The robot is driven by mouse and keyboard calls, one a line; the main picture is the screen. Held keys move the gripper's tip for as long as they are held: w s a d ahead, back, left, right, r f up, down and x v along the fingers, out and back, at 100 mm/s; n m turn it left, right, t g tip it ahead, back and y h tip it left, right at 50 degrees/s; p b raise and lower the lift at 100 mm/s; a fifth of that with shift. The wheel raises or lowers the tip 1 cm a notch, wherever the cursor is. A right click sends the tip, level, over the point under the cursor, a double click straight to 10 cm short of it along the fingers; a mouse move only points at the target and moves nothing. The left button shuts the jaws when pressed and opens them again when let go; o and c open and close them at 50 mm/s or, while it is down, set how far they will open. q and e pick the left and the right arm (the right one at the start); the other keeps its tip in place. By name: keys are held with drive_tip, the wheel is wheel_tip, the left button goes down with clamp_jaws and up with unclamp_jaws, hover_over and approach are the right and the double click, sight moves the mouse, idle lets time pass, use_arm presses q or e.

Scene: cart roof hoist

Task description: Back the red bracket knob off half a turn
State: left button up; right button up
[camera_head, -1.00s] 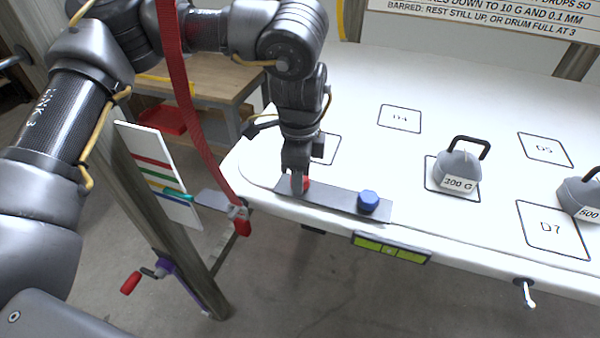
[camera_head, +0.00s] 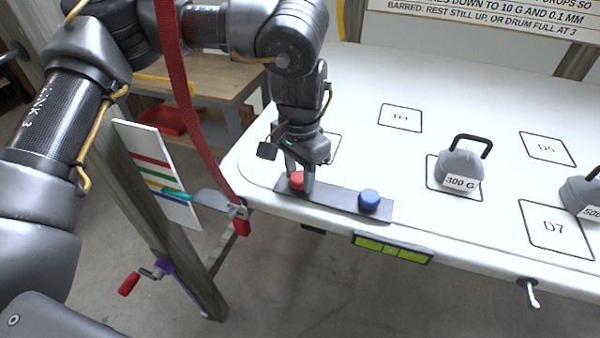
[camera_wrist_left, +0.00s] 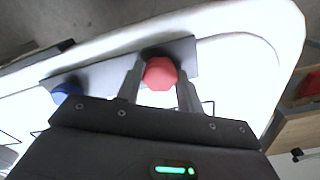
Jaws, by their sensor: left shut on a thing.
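The red bracket knob (camera_head: 297,181) stands at the left end of a dark grey bracket plate (camera_head: 335,198) on the white table's near left edge. My left gripper (camera_head: 301,184) comes down over it from above, with one finger on each side. In the left wrist view the red knob (camera_wrist_left: 160,73) sits between the two fingers (camera_wrist_left: 160,88), and the left gripper is shut on it. A blue knob (camera_head: 369,200) stands at the plate's right end, and it also shows in the left wrist view (camera_wrist_left: 66,92). My right gripper is not in view.
A 300 G weight (camera_head: 460,166) with a black handle stands to the right, with another weight (camera_head: 582,196) at the right edge. A red strap (camera_head: 190,110) hangs left of the gripper. A red-handled crank (camera_head: 129,284) is on the post at lower left.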

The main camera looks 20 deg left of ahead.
sight(299, 176)
use_arm(q)
drive_tip(key=shift+s+f+n, duration=0.1)
drive_tip(key=shift+f+n, duration=0.05)
drive_tip(key=shift+n, duration=0.35)
idle(0.3)
drive_tip(key=o, duration=1)
drive_tip(key=shift+r, duration=0.6)
wheel_tip(299, 176, up, 10)
drive_tip(key=shift+b, duration=0.3)
